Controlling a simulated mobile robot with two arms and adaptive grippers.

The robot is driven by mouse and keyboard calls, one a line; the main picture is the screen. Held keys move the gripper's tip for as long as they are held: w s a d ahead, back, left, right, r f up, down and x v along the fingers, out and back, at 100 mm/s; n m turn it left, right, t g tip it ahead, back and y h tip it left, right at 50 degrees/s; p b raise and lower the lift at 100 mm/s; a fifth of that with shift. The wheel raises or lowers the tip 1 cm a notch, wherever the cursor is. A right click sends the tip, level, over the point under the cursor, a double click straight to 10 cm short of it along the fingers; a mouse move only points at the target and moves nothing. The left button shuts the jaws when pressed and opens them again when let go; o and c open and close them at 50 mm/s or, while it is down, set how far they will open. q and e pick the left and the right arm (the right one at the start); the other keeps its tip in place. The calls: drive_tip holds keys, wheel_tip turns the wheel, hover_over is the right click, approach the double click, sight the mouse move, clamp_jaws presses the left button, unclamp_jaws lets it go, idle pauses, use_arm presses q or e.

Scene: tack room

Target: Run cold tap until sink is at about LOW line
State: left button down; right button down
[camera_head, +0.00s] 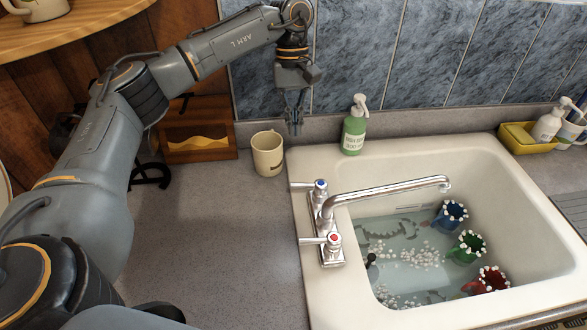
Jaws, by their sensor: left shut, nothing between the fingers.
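The white sink (474,158) holds some clear water (405,250) in its basin. The chrome tap (385,192) reaches over the basin, and I see no stream from its spout. Its blue-marked cold handle (320,185) is at the back and its red-marked handle (334,239) is nearer. I cannot make out a LOW line. My left gripper (295,129) points down, shut and empty, above the counter behind the tap, apart from the cold handle. My right gripper is not in view.
A cream mug (268,154) and a green pump bottle (354,128) stand behind the tap. Blue (450,216), green (467,247) and red (489,280) vessels sit in the basin among white bits. A yellow caddy (524,144) is at right.

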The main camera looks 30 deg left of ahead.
sight(307, 187)
use_arm(q)
drive_tip(key=p+x, duration=0.3)
drive_tip(key=x, duration=0.5)
drive_tip(key=shift+s+d, duration=0.1)
drive_tip(key=shift+s, duration=0.1)
drive_tip(key=s+d+p, duration=0.1)
drive_tip(key=s+p, duration=0.1)
drive_tip(key=shift+d+f+p, duration=0.15)
drive_tip(key=shift+d+p, duration=0.2)
drive_tip(key=shift+d, duration=0.05)
drive_tip(key=shift+s+d, duration=0.35)
drive_tip(key=shift+s, duration=0.2)
drive_tip(key=shift+f, duration=0.1)
